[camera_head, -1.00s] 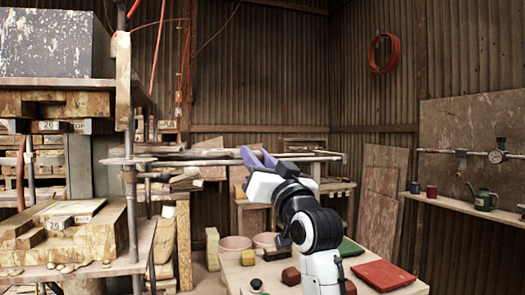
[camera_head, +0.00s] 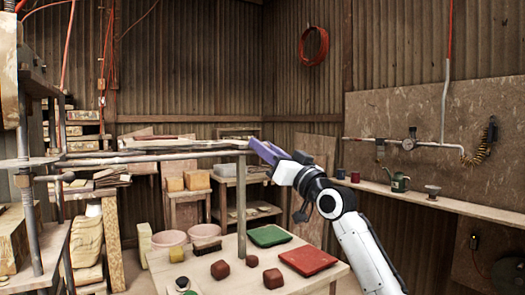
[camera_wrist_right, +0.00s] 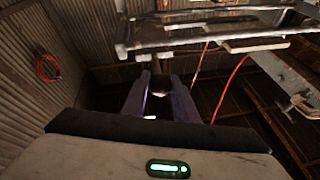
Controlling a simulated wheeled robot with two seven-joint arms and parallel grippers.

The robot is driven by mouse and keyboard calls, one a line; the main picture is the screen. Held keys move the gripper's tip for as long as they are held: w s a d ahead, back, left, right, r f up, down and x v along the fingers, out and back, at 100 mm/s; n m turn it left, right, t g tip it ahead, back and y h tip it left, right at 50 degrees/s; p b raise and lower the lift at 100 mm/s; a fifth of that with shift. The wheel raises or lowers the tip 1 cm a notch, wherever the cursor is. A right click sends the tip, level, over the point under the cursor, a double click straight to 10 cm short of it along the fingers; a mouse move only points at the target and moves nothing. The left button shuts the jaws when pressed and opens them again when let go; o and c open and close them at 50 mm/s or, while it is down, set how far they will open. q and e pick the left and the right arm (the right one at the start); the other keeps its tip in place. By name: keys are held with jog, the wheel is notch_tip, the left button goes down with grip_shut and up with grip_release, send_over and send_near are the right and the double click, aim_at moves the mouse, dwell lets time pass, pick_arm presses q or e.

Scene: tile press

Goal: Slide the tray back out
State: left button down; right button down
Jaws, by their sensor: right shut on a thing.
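The tray shows in the head view as a thin grey edge (camera_head: 190,144) on long rails that run right from the press (camera_head: 30,165); its outline is hard to separate from the rails. My right gripper (camera_head: 266,152) is at the right end of the rails. In the right wrist view, my purple fingers (camera_wrist_right: 160,100) are shut around a dark handle (camera_wrist_right: 157,82). The handle appears joined to the grey bars (camera_wrist_right: 195,43) above it in that view. The tray's top surface is hidden by the low viewing angle. My left gripper is out of view.
A bench (camera_head: 225,271) below the rails holds a green slab (camera_head: 268,236), a red slab (camera_head: 308,260) and several small blocks. A post (camera_head: 241,200) stands under the rails' right end.

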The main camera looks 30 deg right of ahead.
jog(key=shift+d, duration=0.35)
jog(key=shift+r, duration=0.1)
jog(key=c, duration=1.7)
grip_release()
jog(key=shift+o, duration=1.3)
jog(key=shift+d, duration=0.15)
jog(key=shift+s+f, duration=0.15)
jog(key=shift+f, duration=0.05)
jog(key=b+v, duration=0.2)
jog(key=v, duration=0.8)
